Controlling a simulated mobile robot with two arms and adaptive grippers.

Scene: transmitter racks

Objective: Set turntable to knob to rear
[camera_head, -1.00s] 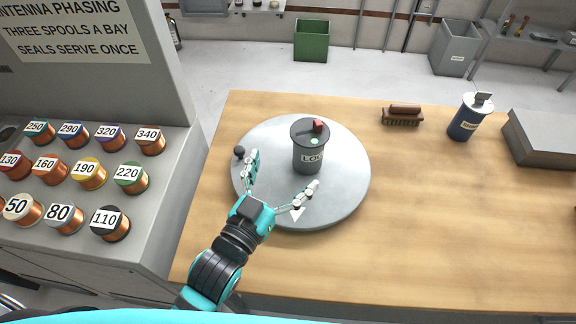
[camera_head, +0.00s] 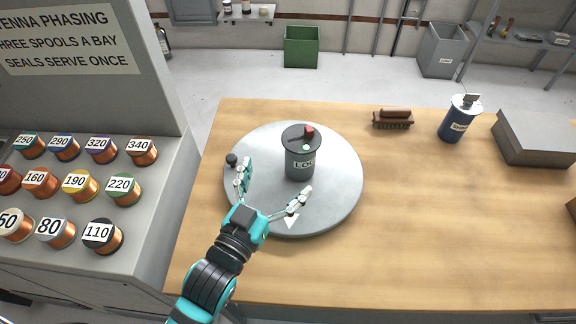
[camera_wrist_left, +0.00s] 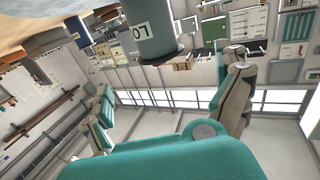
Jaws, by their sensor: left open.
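A round grey turntable (camera_head: 335,205) lies on the wooden bench in the head view. A small black knob (camera_head: 231,159) stands at its left rim. A dark grey can labelled "LOG" (camera_head: 300,160), with a red piece on its lid, stands on the turntable; it also shows in the left wrist view (camera_wrist_left: 150,30). A white triangle mark (camera_head: 291,221) is at the near edge. My left gripper (camera_head: 275,183) is open and empty over the near left part of the turntable, its fingers spread on the near side of the can. My right gripper is out of view.
A brown brush (camera_head: 393,119), a blue canister (camera_head: 459,120) and a grey box (camera_head: 535,138) sit on the right of the bench (camera_head: 440,220). Left stands a rack of numbered copper spools (camera_head: 75,185).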

